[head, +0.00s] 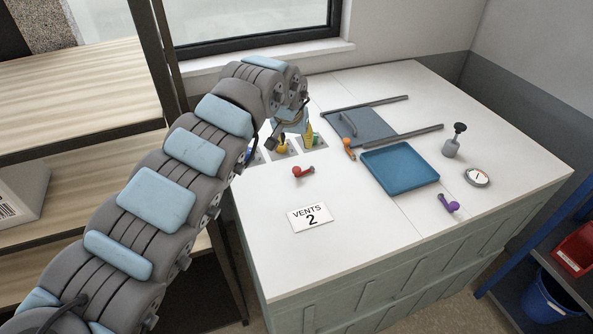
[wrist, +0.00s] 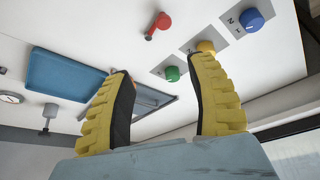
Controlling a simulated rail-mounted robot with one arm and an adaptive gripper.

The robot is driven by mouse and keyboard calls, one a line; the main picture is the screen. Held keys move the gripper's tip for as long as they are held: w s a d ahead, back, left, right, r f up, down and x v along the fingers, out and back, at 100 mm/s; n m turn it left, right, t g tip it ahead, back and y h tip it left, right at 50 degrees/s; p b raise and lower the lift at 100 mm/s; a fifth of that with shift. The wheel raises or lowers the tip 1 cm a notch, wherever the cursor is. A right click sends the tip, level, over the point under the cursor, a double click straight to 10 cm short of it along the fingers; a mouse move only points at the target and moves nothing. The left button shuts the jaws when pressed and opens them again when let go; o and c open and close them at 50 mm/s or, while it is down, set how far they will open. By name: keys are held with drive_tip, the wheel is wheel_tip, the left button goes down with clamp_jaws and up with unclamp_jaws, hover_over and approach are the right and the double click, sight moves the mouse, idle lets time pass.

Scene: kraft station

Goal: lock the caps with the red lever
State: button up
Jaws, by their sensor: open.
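The red lever (head: 303,171) lies on the white worktop. It also shows at the top of the wrist view (wrist: 160,23). In the wrist view, the green cap (wrist: 172,73), yellow cap (wrist: 205,46) and blue cap (wrist: 252,19) sit in a row on grey plates. In the head view my arm and gripper partly hide the caps. My gripper (wrist: 160,68) is open, with its yellow ribbed fingers spread and nothing between them. In the head view my gripper (head: 293,138) is over the row of caps, behind the red lever.
A "VENTS 2" card (head: 310,216) lies in front of the red lever. To the right are an orange lever (head: 348,147), blue tray (head: 376,176), grey panel with two rails (head: 371,126), purple lever (head: 448,203), gauge (head: 477,177) and dark-knobbed grey object (head: 452,147).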

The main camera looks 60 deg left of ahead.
drive_tip(key=s, duration=0.1)
approach(297, 169)
drive_tip(key=shift+x, duration=4.85)
drive_tip(key=shift+a, duration=0.1)
clamp_jaws()
